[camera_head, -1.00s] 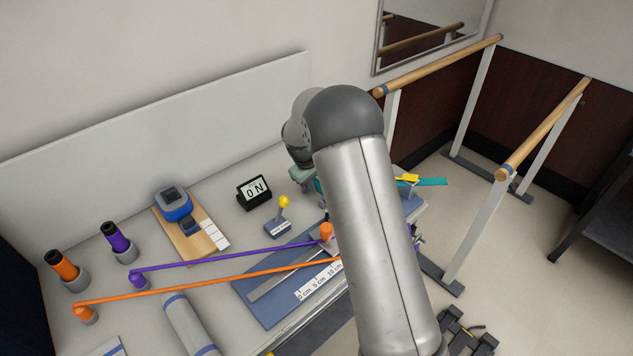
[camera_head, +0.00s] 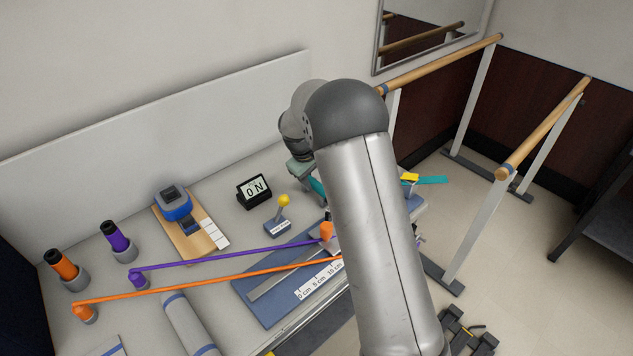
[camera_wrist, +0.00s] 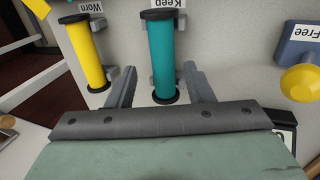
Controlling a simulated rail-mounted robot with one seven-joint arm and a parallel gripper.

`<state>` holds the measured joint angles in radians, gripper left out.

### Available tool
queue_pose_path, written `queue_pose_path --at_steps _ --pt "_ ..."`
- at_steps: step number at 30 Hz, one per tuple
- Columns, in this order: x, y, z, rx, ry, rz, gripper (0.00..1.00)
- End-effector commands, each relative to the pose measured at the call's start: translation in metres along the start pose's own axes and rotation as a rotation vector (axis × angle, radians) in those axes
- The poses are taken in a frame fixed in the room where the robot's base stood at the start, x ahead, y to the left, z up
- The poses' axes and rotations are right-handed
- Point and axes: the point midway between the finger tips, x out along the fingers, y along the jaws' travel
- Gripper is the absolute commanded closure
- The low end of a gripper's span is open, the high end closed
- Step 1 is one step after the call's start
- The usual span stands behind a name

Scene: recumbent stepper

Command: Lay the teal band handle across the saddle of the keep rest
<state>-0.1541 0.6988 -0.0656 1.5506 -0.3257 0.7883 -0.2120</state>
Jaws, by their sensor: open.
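In the wrist view the teal band handle (camera_wrist: 161,55), a cylinder with black ends, lies along the grey keep rest (camera_wrist: 179,80), below a label reading "Keep". It appears seated in the saddle, though the contact is partly hidden beneath it. My gripper (camera_wrist: 160,88) is open, with one finger to each side of the handle's near end and visible gaps between. In the head view my arm covers the fingers and most of the rest; a teal piece (camera_head: 317,187) shows beside the arm.
A yellow handle (camera_wrist: 84,50) lies on the "Worn" rest at left. A yellow knob (camera_wrist: 303,82) on a blue "Free" block stands close at right. Orange (camera_head: 200,284) and purple (camera_head: 220,253) bands stretch across the table. A display (camera_head: 254,191) stands behind.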

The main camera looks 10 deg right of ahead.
Motion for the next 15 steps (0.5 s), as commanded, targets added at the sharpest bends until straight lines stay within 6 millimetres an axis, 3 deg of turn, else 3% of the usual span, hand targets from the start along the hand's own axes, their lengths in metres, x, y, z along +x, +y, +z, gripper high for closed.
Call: queue_pose_path --at_steps 9,15 --pt "-0.069 -0.001 0.000 -0.001 0.002 0.001 0.53" --pt "-0.092 -0.001 0.000 0.000 0.001 0.000 0.53"
